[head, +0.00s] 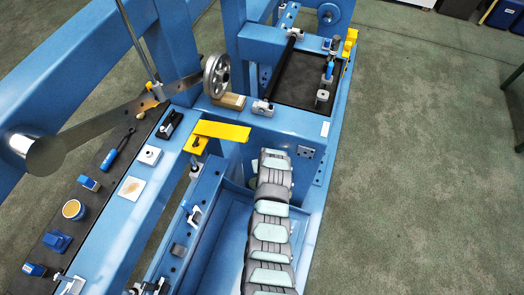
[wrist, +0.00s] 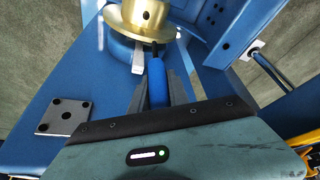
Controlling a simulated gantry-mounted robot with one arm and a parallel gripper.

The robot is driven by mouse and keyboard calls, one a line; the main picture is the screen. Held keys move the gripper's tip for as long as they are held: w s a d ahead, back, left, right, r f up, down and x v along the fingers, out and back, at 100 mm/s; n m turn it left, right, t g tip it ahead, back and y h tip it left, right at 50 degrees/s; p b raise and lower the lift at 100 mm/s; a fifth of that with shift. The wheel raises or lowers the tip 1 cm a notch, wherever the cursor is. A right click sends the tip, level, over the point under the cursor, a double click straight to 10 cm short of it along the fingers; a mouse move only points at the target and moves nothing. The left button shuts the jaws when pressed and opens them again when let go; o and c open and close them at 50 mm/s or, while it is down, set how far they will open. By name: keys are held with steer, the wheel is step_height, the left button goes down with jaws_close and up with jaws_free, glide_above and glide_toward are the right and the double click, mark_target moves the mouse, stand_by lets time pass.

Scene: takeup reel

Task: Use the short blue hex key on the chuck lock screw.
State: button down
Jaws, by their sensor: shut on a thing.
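My gripper (wrist: 157,88) is shut on the short blue hex key (wrist: 157,78) in the wrist view. The blue grip stands between the two dark fingers. Its thin dark shaft points up toward a brass chuck (wrist: 132,17). A dark round hole in the chuck's side, apparently the lock screw (wrist: 147,15), lies above the shaft. The shaft's end is close to the chuck's lower rim; I cannot tell whether it touches. In the head view my arm hides the gripper, the key and the chuck.
A metal plate with holes (wrist: 65,117) lies left of the fingers on the blue frame. A yellow bracket (head: 220,131) and a handwheel (head: 217,76) stand beyond my arm. A dark strip at left carries a blue-handled tool (head: 118,150) and a round tub (head: 73,210).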

steer(key=f, duration=0.1)
steer(key=d+f, duration=0.1)
steer(key=s+f, duration=0.1)
steer(key=shift+d+f, duration=0.15)
steer(key=shift+f, duration=0.15)
steer(key=shift+f+b, duration=2)
steer(key=shift+f, duration=0.55)
steer(key=shift+f+b, duration=0.6)
steer(key=shift+f, duration=0.3)
steer(key=shift+r, duration=0.15)
steer(key=shift+r+p, duration=0.35)
steer(key=shift+p, duration=0.05)
steer(key=shift+f, duration=0.3)
steer(key=shift+r, duration=0.3)
steer(key=shift+f, duration=0.3)
stand_by(0.4)
steer(key=shift+r, duration=0.3)
